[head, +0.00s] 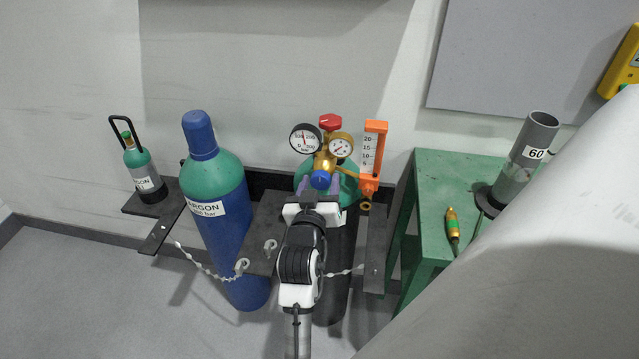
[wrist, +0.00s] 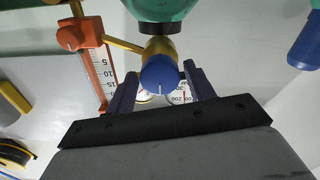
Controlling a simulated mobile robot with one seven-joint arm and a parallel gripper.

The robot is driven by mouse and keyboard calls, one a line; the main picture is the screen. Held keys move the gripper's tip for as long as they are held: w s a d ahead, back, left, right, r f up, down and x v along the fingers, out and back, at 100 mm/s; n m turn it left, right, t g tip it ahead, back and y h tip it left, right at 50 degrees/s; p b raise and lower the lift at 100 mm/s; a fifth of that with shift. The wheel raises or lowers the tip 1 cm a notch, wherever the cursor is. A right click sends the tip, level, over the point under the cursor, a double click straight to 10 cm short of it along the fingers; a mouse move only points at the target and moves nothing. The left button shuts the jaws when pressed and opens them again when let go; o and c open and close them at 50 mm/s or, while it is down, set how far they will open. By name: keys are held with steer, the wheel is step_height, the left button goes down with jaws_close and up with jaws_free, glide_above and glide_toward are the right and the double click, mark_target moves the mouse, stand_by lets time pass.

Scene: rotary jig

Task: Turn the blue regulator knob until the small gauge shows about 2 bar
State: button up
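The blue regulator knob (head: 320,180) sits at the front of a brass regulator on the cylinder behind my arm. In the wrist view the knob (wrist: 159,76) has a pale mark on its face. My gripper (head: 319,188) is at the knob. In the wrist view its two purple fingers (wrist: 160,69) stand either side of the knob, with gaps showing, so it is open. The small gauge (head: 341,147) has a brass rim and sits right of a larger black-rimmed gauge (head: 305,138). Its needle is too small to read. In the wrist view both gauges are mostly hidden.
An orange flowmeter (head: 374,150) stands close right of the regulator, with a red knob (head: 330,121) above. A blue argon cylinder (head: 220,225) stands left, held by a chain (head: 205,265). A green table (head: 435,185) at right bears a grey tube (head: 530,145) and a small tool (head: 452,228).

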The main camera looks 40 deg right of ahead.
steer(key=c, duration=0.7)
steer(key=shift+f+b, duration=0.1)
steer(key=shift+b, duration=0.2)
steer(key=shift+m+b, duration=0.8)
steer(key=shift+m, duration=0.3)
steer(key=m+b, duration=0.2)
steer(key=m, duration=0.1)
steer(key=shift+m+b, duration=0.3)
steer(key=shift+b, duration=0.05)
steer(key=m+b, duration=0.2)
steer(key=m, duration=0.1)
steer(key=shift+m, duration=0.3)
steer(key=shift+m+b, duration=1.25)
steer(key=shift+m, duration=0.65)
